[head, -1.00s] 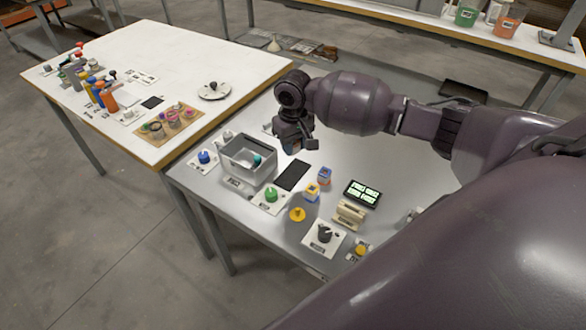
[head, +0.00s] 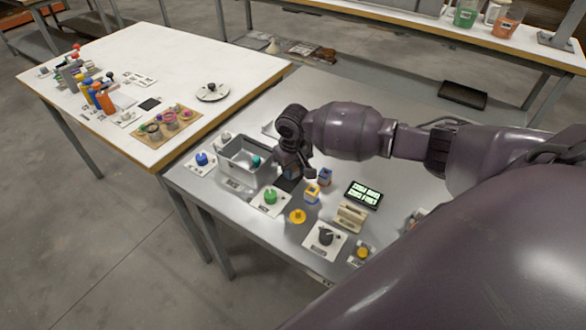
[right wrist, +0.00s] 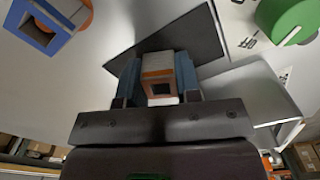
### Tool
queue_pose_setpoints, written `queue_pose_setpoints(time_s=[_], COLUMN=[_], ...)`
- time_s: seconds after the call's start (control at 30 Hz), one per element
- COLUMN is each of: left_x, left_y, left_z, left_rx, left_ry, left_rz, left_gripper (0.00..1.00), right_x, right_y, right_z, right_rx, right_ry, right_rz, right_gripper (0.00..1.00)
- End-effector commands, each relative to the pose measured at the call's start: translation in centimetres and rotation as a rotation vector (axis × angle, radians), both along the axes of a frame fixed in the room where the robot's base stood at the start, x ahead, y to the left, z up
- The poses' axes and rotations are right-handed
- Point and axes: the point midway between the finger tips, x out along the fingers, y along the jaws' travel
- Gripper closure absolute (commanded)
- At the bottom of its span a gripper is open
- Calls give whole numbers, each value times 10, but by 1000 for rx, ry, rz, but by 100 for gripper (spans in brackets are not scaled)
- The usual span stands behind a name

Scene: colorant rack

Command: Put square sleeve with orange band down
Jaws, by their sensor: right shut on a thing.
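My right gripper (head: 290,171) is low over the black mat (head: 285,185) on the grey table. In the right wrist view its two fingers (right wrist: 159,78) are shut on the square sleeve with orange band (right wrist: 160,66). The sleeve is pale, with an orange edge around a dark square opening. Behind it the black mat (right wrist: 205,30) fills the upper middle. I cannot tell whether the sleeve touches the mat. In the head view the sleeve is mostly hidden by the gripper. My left gripper is not in view.
A grey bin (head: 232,166) stands left of the mat. A green knob (head: 270,196) is in front. Two small square blocks, one blue-edged (head: 325,176) and one yellow-edged (head: 311,192), stand to the right. A lit display (head: 363,194) lies farther right.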

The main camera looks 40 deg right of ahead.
Motion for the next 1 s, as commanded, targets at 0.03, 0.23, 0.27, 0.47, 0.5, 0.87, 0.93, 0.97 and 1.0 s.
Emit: queue_pose_setpoints(time_s=[0.03,0.23,0.27,0.47,0.5,0.87,0.93,0.97,1.0], left_x=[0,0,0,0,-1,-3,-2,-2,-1], left_y=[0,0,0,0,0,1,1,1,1], left_z=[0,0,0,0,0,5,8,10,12], left_rx=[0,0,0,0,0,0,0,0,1], left_ry=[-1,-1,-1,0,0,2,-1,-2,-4], left_rz=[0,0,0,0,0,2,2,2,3], left_gripper=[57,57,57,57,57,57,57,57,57], right_x=[0,0,0,0,0,1,1,1,1], right_y=[0,0,0,0,0,0,0,0,0], right_z=[0,-2,-2,-2,-2,24,37,43,52], right_rx=[0,0,0,0,0,1,1,1,1], right_ry=[0,0,0,0,0,-4,-4,-4,-6], right_rz=[0,0,0,-1,0,-1,-1,0,0], right_gripper=[91,59,55,43,43,43,43,43,43])
